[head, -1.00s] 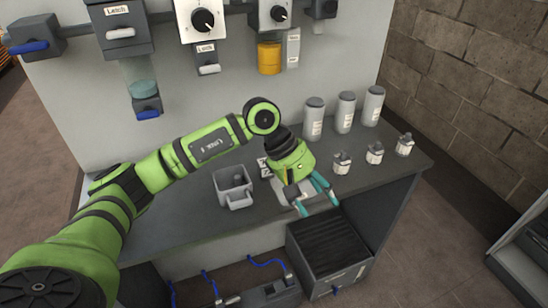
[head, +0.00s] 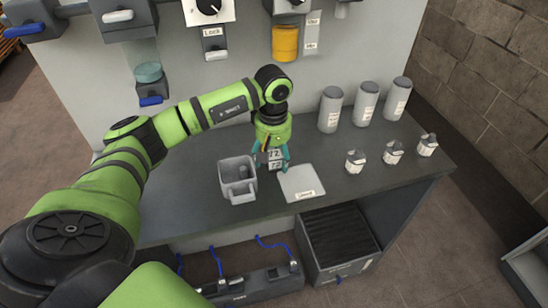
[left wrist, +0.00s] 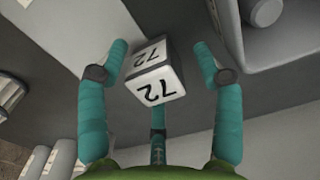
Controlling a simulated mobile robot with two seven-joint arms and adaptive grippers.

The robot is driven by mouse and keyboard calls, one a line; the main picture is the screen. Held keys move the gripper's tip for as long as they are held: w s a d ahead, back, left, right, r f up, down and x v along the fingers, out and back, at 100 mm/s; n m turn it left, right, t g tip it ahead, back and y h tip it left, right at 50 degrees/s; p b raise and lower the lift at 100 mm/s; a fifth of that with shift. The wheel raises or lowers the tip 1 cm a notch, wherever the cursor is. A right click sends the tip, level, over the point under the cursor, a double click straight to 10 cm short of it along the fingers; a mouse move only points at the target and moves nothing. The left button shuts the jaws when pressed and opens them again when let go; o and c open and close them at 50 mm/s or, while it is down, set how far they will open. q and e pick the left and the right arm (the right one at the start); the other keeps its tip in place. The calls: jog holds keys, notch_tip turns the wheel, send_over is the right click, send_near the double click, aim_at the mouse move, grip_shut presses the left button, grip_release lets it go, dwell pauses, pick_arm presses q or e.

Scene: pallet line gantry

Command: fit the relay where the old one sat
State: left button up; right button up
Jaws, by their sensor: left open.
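My left gripper (head: 272,164) is open, pointing down over the counter. A small white-and-dark block marked 72 (head: 275,166) stands below it. In the left wrist view the block (left wrist: 156,75) shows between the spread teal fingers, with gaps at both sides; I cannot tell whether the third finger touches it. A dark unit with blue cables (head: 252,284) sits low under the counter. I cannot tell from the frames which thing is the relay or where the old one sat. My right gripper is not in view.
A grey square container (head: 237,180) stands just left of the block, and a white labelled mat (head: 302,183) lies to its right. Three grey canisters (head: 365,103) and three small jars (head: 392,153) stand farther right. A dark ribbed box (head: 340,245) is below the counter's front edge.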

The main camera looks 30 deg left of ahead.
aim_at(275, 152)
pick_arm(q)
jog(key=c, duration=1.1)
grip_shut()
jog(key=shift+r, duration=0.35)
jog(key=r, duration=0.1)
jog(key=r+b, duration=0.1)
jog(key=r, duration=0.1)
jog(key=shift+w+d+r, duration=0.15)
jog(key=shift+w+r, duration=0.05)
jog(key=shift+r, duration=0.1)
jog(key=w+d+r+b, duration=0.2)
jog(key=w+d+r, duration=0.2)
jog(key=d+r, duration=0.5)
jog(key=s+d+f+m+p, duration=0.1)
jog(key=s+f+m, duration=0.1)
jog(key=s+m, duration=0.3)
jog(key=s+d+f+m+p, duration=0.2)
jog(key=s+f+m, duration=0.1)
jog(key=s, duration=0.6)
jog(key=shift+s+d+f+m+p, duration=0.15)
jog(key=shift+s+d+m+p, duration=0.15)
jog(key=shift+m, duration=0.6)
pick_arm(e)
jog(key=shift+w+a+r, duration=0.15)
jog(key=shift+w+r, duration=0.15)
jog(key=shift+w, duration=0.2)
